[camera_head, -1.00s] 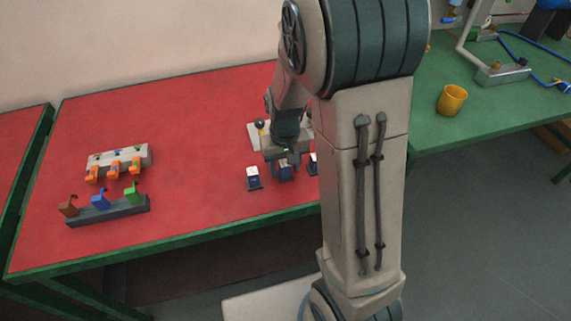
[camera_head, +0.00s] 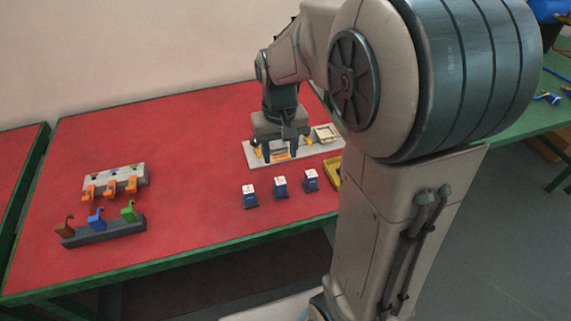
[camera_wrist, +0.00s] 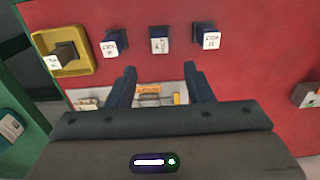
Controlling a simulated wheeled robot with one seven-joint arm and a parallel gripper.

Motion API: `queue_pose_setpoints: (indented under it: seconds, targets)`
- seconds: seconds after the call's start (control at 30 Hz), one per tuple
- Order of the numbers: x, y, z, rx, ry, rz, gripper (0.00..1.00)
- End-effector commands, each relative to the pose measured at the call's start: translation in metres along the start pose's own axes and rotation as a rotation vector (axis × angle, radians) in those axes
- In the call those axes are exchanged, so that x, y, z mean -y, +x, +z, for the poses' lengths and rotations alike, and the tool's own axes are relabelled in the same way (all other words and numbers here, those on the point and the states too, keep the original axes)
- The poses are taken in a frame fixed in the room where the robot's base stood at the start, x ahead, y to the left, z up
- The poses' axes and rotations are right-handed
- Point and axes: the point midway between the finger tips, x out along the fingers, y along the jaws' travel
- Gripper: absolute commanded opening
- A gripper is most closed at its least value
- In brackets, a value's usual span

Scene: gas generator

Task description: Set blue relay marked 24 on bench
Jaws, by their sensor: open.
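Three dark blue relays with white labelled tops stand upright in a row on the red bench (camera_head: 150,125): a left relay (camera_head: 250,197), a middle relay (camera_head: 280,188) and a right relay (camera_head: 311,181). In the wrist view the middle relay (camera_wrist: 159,41) is between the other two (camera_wrist: 115,43) (camera_wrist: 207,38); the marks are too small to read surely. Another white-labelled dark piece (camera_wrist: 65,54) sits in a yellow tray (camera_wrist: 42,44). My gripper (camera_head: 280,153) is open and empty, behind the row and over a grey plate (camera_head: 318,149).
The grey plate bears an orange-labelled part (camera_wrist: 149,89) seen between my fingers, plus small fittings. A grey rack (camera_head: 130,173) with orange pieces and a dark rack (camera_head: 108,234) with brown, blue and green pieces stand at left. The bench between is clear.

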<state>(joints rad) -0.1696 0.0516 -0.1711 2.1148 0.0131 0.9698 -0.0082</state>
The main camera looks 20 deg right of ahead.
Motion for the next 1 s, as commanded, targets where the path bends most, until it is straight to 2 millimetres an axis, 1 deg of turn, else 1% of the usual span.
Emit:
queue_pose_setpoints:
  seconds: [0.07,0.17,0.3,0.4,0.53,0.6,0.7,1.0]
  targets:
    - [0.000,-0.007,0.010,-0.018,0.002,-0.006,0.47]
    - [-0.001,-0.018,0.032,-0.056,0.007,-0.015,0.47]
    - [0.000,-0.030,0.069,-0.124,0.011,-0.020,0.47]
    - [0.000,-0.033,0.094,-0.167,0.014,-0.016,0.47]
    - [0.000,-0.034,0.118,-0.209,0.019,-0.007,0.47]
    - [-0.001,-0.033,0.126,-0.223,0.020,-0.002,0.47]
    - [-0.001,-0.032,0.132,-0.235,0.021,0.002,0.47]
    - [-0.001,-0.032,0.133,-0.237,0.021,0.002,0.47]
